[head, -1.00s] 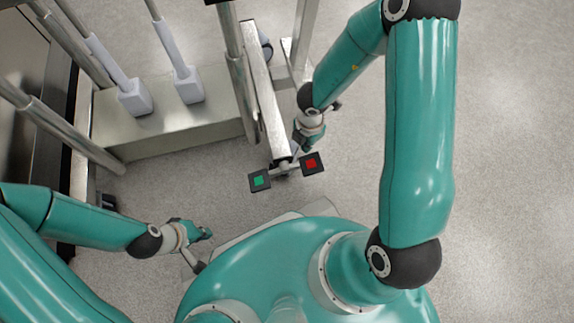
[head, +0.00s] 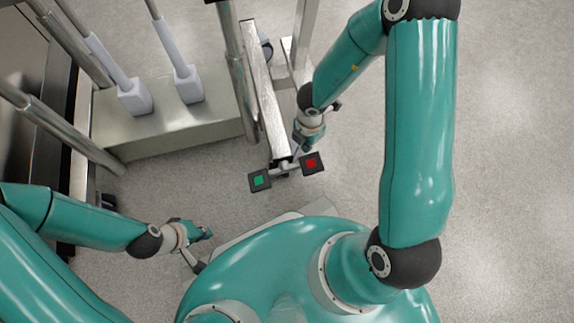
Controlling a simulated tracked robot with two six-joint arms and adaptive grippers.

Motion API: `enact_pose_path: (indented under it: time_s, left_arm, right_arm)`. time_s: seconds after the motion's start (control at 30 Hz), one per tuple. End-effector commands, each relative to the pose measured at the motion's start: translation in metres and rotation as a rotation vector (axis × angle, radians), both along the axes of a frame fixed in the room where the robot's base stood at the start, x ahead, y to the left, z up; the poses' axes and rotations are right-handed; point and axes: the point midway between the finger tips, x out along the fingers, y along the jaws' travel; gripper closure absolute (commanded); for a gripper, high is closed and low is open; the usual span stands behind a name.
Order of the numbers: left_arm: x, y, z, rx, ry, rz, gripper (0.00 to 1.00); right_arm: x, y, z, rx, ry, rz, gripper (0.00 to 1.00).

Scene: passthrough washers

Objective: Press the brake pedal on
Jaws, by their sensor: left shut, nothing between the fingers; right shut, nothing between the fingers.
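The brake pedal has two dark pads on a short bar at the near end of a steel beam. The pad with the red square (head: 312,163) is on the right, and the pad with the green square (head: 260,180) is on the left. My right gripper (head: 297,147) is shut and empty, pointing down just above and beside the red pad. Its fingertips are partly hidden by the wrist, so I cannot tell whether they touch the pad. My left gripper (head: 207,234) is shut and empty, low at the left, away from the pedal.
The steel beam (head: 264,95) runs back from the pedal beside upright metal posts (head: 234,60). A metal platform (head: 170,125) with white-footed poles (head: 189,85) stands at the left. A caster (head: 266,48) shows behind the beam. The grey floor (head: 510,150) at right is clear.

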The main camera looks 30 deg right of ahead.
Motion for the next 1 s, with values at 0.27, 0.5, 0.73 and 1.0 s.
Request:
enact_pose_path:
  time_s: [0.27, 0.5, 0.73, 1.0]
  left_arm:
    - [0.000, 0.000, -0.005, 0.000, 0.000, 0.000, 1.00]
    - [0.000, 0.000, -0.008, 0.000, 0.000, 0.000, 1.00]
    - [0.000, 0.000, -0.011, 0.000, 0.000, 0.000, 1.00]
    - [0.000, 0.000, -0.015, 0.000, 0.000, 0.000, 1.00]
  right_arm:
    - [0.000, 0.000, -0.005, 0.000, 0.000, -0.001, 1.00]
    - [0.000, 0.000, -0.009, 0.000, 0.000, -0.001, 1.00]
    - [0.000, 0.000, -0.012, 0.000, 0.000, -0.001, 1.00]
    - [-0.001, -0.001, -0.016, 0.000, 0.000, -0.002, 1.00]
